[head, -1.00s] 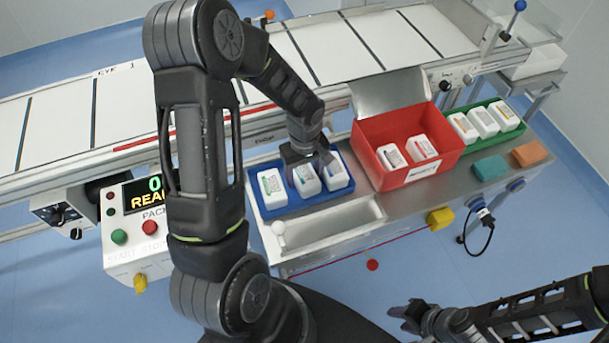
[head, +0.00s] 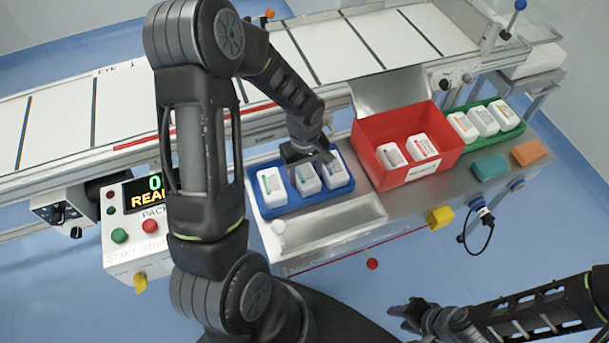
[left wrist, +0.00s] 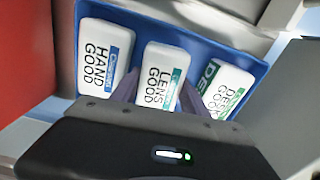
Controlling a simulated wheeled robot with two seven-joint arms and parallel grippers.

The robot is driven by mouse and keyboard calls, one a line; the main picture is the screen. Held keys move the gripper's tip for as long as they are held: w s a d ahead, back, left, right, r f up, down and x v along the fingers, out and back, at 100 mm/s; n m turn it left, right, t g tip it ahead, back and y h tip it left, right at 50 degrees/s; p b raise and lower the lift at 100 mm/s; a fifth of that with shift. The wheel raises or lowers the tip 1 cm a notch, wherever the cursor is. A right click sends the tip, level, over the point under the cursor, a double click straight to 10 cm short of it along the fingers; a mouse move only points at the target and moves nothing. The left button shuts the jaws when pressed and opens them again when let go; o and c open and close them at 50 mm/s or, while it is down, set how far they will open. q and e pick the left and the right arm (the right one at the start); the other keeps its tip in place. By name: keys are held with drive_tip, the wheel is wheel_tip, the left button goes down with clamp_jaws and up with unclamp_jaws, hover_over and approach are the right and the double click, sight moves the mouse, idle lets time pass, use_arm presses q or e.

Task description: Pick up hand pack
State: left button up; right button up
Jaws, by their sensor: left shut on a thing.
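A blue tray (head: 290,207) holds three white packs in a row. In the left wrist view they read HAND GOOD with a blue band, LENS GOOD with a teal band and DESK GOOD with a green band. The hand pack (left wrist: 101,58) is at the left there, and is the right one in the head view (head: 335,174). My left gripper (head: 308,161) is shut on the middle pack, the lens pack (left wrist: 160,78), with one finger on each side. The hand pack is beside it, outside the fingers. My right gripper (head: 406,315) is low at the right, its opening unclear.
A red box (head: 372,150) with two white packs stands right of the blue tray. A green tray (head: 514,126) with three packs is further right, near teal (head: 489,167) and orange (head: 529,152) blocks. The conveyor (head: 330,45) runs behind. A control box (head: 138,250) is at the left.

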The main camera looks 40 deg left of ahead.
sight(305, 172)
use_arm(q)
drive_tip(key=c, duration=0.5)
drive_tip(key=shift+r, duration=0.15)
wheel_tip(305, 172, up, 10)
drive_tip(key=shift+f+b, duration=0.1)
drive_tip(key=shift+b, duration=0.25)
idle(0.5)
